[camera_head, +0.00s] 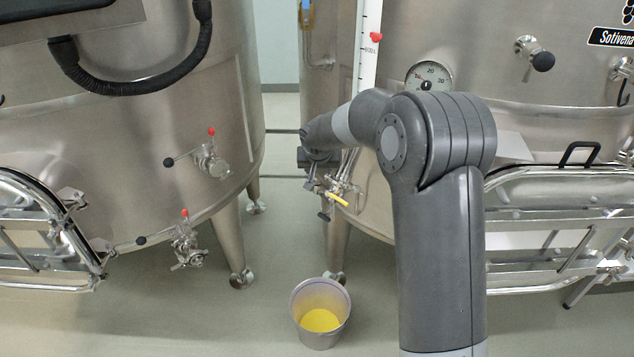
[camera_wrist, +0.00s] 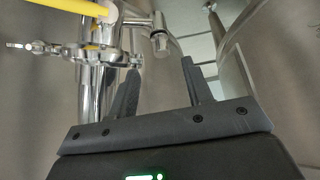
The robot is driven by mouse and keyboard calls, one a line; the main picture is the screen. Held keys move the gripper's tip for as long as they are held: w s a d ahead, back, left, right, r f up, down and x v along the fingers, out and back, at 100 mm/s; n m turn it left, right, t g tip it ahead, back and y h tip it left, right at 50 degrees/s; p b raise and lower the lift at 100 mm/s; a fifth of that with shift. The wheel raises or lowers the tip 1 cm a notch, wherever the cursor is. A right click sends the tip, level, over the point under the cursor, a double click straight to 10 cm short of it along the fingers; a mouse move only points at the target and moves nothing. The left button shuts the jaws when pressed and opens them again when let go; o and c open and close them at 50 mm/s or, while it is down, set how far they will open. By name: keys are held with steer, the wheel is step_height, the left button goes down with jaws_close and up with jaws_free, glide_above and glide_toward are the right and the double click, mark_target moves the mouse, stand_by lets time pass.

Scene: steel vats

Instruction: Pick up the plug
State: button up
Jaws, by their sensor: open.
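A steel valve assembly (camera_head: 343,186) with a yellow handle (camera_head: 338,200) is on the lower wall of the right vat. In the wrist view the yellow handle (camera_wrist: 75,8) crosses the top left, above upright steel pipework (camera_wrist: 97,85). A short steel cylindrical piece (camera_wrist: 160,43) shows just beyond my fingertips; it may be the plug, but I cannot tell for certain. My gripper (camera_wrist: 160,68) is open, with nothing between its fingers. In the head view my gripper (camera_head: 312,183) is small, dark and beside the valve, partly hidden by my arm.
A bucket (camera_head: 320,312) with yellow liquid stands on the floor below the valve. The left vat (camera_head: 120,130) carries valves with red knobs (camera_head: 211,132). A gauge (camera_head: 429,78) and metal door frames (camera_head: 560,220) are on the right vat. A narrow gap separates the vats.

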mark_target(317, 176)
steer(key=x, duration=0.4)
steer(key=shift+a+f, duration=0.15)
steer(key=shift+f, duration=0.15)
steer(key=shift+c, duration=0.6)
jaws_close()
